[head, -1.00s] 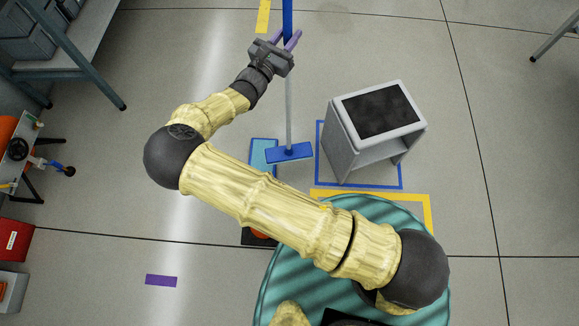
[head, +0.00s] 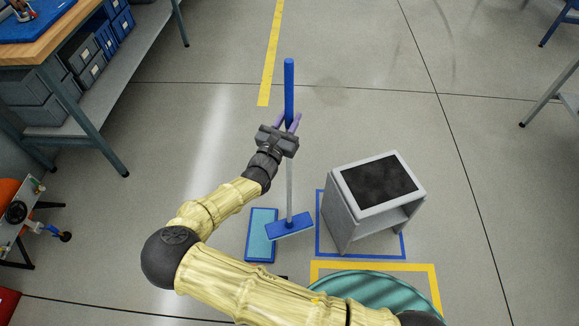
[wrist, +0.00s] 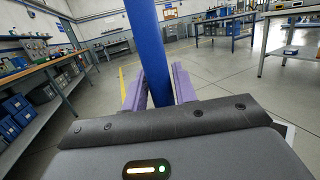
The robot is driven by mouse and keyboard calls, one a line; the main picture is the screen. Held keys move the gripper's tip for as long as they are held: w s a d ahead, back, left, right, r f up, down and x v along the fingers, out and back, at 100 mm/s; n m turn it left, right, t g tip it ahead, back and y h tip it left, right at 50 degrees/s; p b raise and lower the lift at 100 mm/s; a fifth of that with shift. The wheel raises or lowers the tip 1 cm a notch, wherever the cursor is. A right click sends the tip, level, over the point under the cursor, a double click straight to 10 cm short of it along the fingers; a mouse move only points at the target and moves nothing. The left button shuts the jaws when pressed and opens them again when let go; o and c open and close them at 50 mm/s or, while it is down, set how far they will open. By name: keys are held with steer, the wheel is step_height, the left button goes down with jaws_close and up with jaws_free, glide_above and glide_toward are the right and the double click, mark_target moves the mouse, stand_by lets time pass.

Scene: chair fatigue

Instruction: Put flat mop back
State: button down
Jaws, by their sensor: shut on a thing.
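The flat mop (head: 289,85) has a blue upper handle, a grey lower pole and a blue flat head (head: 290,227). My gripper (head: 287,124) is shut on the blue handle, which stands about upright. In the wrist view the purple fingers of my gripper (wrist: 158,85) are on both sides of the blue handle (wrist: 147,45). The mop head is beside a blue-bordered teal floor pad (head: 261,235), over its right edge in the head view. I cannot tell whether the head touches the floor.
A grey stool-like stand with a black top (head: 378,183) is right of the mop, inside a blue floor outline (head: 318,225). A yellow floor outline (head: 432,282) lies in front. A workbench (head: 60,47) stands at the left. Floor beyond the mop is clear.

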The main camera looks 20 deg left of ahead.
step_height(320, 180, down, 5)
steer(key=shift+r, duration=0.1)
stand_by(0.3)
steer(key=shift+f+b, duration=0.35)
steer(key=shift+f, duration=1.9)
steer(key=c, duration=1.1)
jaws_free()
